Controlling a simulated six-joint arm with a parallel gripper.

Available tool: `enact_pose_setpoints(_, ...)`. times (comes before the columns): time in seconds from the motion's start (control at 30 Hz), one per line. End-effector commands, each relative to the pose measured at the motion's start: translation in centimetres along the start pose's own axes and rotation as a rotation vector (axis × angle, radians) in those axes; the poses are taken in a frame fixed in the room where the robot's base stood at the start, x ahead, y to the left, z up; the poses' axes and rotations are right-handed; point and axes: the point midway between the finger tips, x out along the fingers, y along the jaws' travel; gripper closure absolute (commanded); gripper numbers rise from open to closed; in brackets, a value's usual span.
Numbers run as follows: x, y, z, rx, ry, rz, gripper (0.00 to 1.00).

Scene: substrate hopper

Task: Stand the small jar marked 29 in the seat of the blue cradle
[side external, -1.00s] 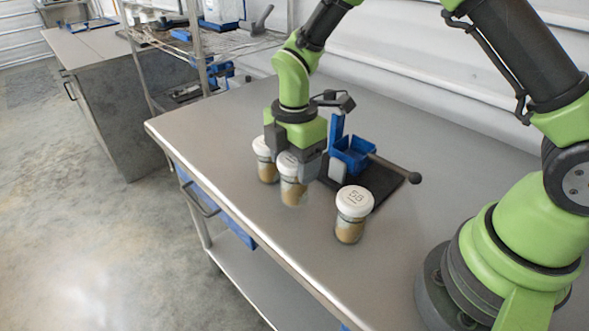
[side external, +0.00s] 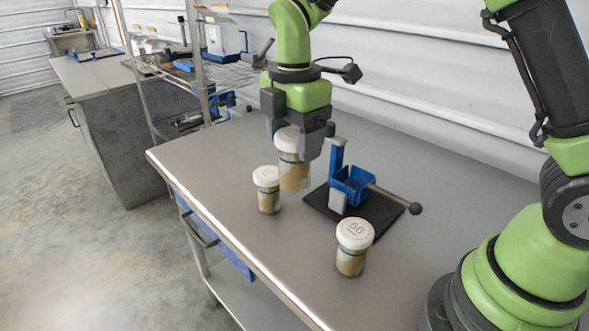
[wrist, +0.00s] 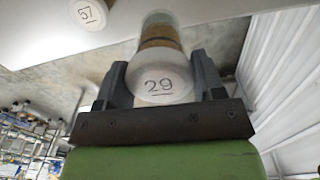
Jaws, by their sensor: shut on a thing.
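The small jar marked 29 (side external: 293,172) has a white lid and tan contents. My gripper (side external: 302,140) is shut on it near the lid and holds it upright above the table, left of the cradle. In the wrist view the lid of jar 29 (wrist: 160,82) sits between the two fingers of my gripper (wrist: 160,80). The blue cradle (side external: 352,184) stands on a black base plate (side external: 377,214), with a tall blue post at its back left and a lever ending in a dark knob. Its seat looks empty.
A second white-lidded jar (side external: 267,190) stands on the table (side external: 220,160) left of the cradle; a lid marked 57 (wrist: 88,13) shows in the wrist view. Another jar (side external: 352,247), its mark hard to read, stands in front of the cradle.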

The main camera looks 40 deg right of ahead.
Motion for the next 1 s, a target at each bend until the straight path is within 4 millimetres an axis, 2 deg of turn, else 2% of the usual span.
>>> enact_pose_setpoints(0.03, -1.1, 0.1, 0.0, 0.001, 0.002, 0.006, 0.55)
enact_pose_setpoints(0.2, -3.6, 0.0, 0.0, 0.001, 0.001, 0.004, 0.55)
enact_pose_setpoints(0.37, -3.6, 0.5, 2.2, 0.194, 0.0, -0.001, 0.55)
enact_pose_setpoints(0.57, -3.6, 1.0, 5.9, 0.539, 0.0, -0.001, 0.55)
enact_pose_setpoints(0.8, -3.6, 1.0, 12.3, 1.114, 0.0, -0.001, 0.55)
enact_pose_setpoints(1.0, -3.6, 0.5, 15.8, 1.45, 0.0, -0.001, 0.55)
